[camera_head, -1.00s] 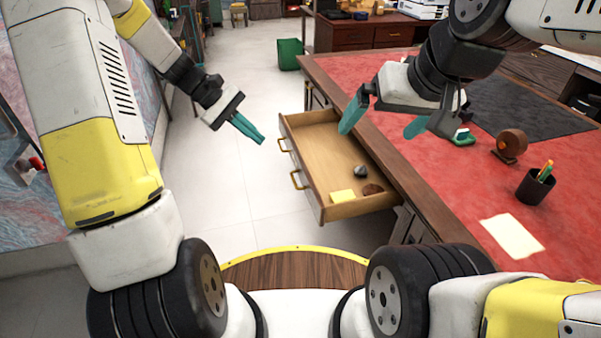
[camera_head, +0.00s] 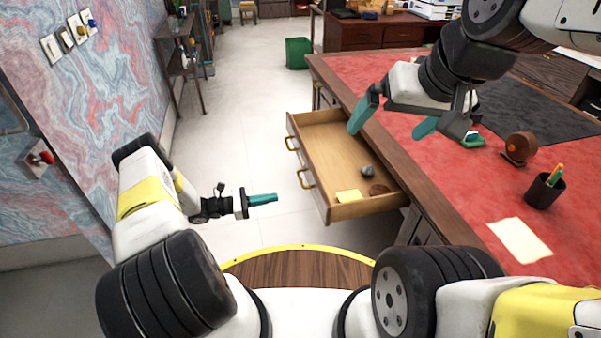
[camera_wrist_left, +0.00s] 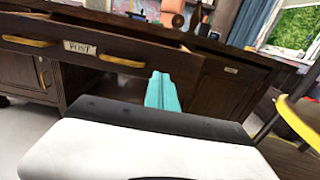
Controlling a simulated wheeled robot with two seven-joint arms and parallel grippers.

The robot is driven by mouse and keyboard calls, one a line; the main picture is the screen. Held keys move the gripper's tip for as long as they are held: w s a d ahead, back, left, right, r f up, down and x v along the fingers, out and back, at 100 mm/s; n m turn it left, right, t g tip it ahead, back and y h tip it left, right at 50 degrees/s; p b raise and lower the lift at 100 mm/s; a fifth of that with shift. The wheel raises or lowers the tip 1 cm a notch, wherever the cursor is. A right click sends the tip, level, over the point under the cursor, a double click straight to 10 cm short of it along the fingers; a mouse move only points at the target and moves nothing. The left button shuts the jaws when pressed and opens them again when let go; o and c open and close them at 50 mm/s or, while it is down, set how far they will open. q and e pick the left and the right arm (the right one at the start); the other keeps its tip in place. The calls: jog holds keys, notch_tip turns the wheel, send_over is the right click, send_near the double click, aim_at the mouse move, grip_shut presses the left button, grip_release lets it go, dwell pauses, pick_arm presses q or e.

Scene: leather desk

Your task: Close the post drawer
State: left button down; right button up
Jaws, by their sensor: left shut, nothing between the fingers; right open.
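The post drawer (camera_head: 335,150) stands pulled out from the left side of the desk, with two brass handles on its front. In the left wrist view its dark front (camera_wrist_left: 90,52) carries a "POST" label (camera_wrist_left: 79,47). A grey stone, a yellow note and a round brown item lie inside. My left gripper (camera_head: 276,198) is shut and empty, apart from the drawer, to the left of its front. Its teal fingers also show in the left wrist view (camera_wrist_left: 162,92), below the drawer front's right part. My right gripper (camera_head: 397,118) is open above the desk edge and the drawer's inner end.
A green bin (camera_head: 298,53) stands on the floor behind. The floor left of the drawer is clear.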

aim_at(316, 190)
pick_arm(q)
jog(key=x, duration=1.3)
jog(key=shift+w+d, duration=0.1)
jog(key=shift+d, duration=0.25)
